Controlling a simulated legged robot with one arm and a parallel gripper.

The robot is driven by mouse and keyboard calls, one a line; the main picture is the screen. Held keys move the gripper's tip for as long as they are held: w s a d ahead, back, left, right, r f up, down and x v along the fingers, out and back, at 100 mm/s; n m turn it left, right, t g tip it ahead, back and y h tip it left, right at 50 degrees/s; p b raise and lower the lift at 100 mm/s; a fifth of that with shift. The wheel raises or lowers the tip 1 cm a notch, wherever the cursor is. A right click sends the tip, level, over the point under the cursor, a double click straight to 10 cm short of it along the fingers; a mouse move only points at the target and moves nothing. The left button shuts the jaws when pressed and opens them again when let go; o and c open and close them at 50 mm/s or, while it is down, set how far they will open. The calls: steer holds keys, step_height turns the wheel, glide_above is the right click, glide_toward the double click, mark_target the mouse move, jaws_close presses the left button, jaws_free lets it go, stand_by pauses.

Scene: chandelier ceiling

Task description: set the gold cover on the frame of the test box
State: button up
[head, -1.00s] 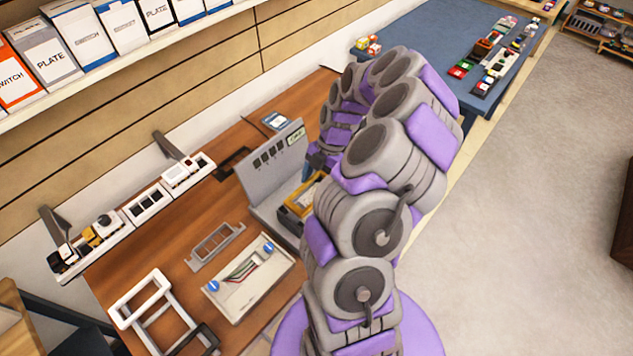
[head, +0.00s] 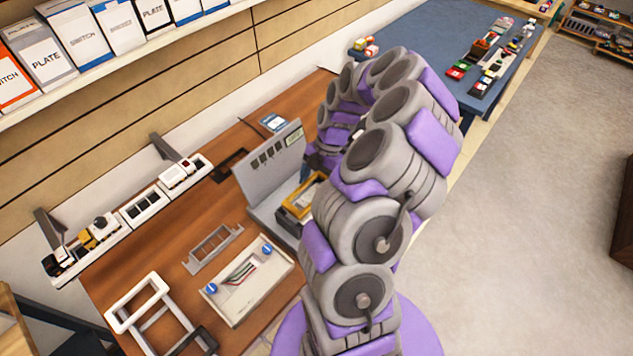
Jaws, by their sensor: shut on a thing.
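The test box is grey, with a tall upright back panel (head: 268,162) carrying dark slots and a small display. It stands near the right edge of the wooden table. The gold cover (head: 291,208) shows as a gold rim around a dark opening, low in front of the panel. My arm hides its right part. My gripper (head: 308,174) is partly hidden behind my arm, over the far end of the gold cover, and is shut on it. I cannot tell whether the cover touches the box's frame beneath it.
A beige tray with wires and blue knobs (head: 228,308), a grey slotted plate (head: 212,250) and a white frame (head: 124,316) lie on the table (head: 165,240). A white rail of switches (head: 137,216) runs along the back. A blue table (head: 420,40) stands beyond.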

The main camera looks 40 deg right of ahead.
steer(key=shift+a, duration=0.1)
steer(key=shift+f+b, duration=0.65)
steer(key=shift+f, duration=0.35)
stand_by(0.6)
steer(key=shift+a+f, duration=0.15)
steer(key=shift+f, duration=0.15)
steer(key=shift+f+b, duration=0.1)
steer(key=shift+b, duration=0.2)
steer(key=shift+c, duration=0.9)
steer(key=shift+s+f, duration=0.1)
steer(key=shift+f+b, duration=0.15)
steer(key=shift+b, duration=0.15)
steer(key=shift+c, duration=0.5)
